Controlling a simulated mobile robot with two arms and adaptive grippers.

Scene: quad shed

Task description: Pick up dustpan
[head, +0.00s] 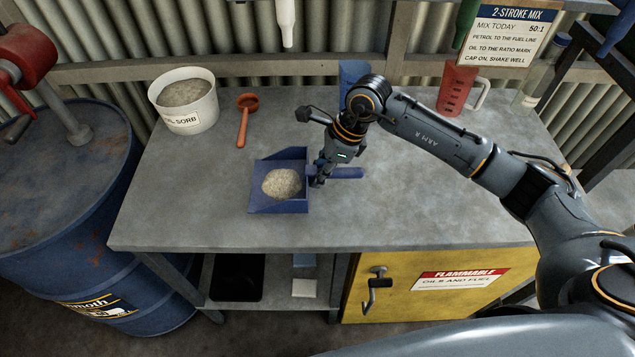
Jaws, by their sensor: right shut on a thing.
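The blue dustpan (262,207) is on or just above the grey workbench, near its front edge. A heap of pale granules (282,184) lies in its pan. Its blue handle (348,173) points right. My right gripper (318,181) comes down from above and is shut on the dustpan where the handle meets the pan. The fingers partly hide that spot. I cannot tell whether the dustpan is lifted off the bench. My left gripper is not in view.
A white tub (187,116) of granules and an orange scoop (244,120) are at the back left of the workbench (190,225). A red jug (456,92) stands at the back right, and a blue container (353,75) stands behind my wrist. A blue drum (60,170) is at left.

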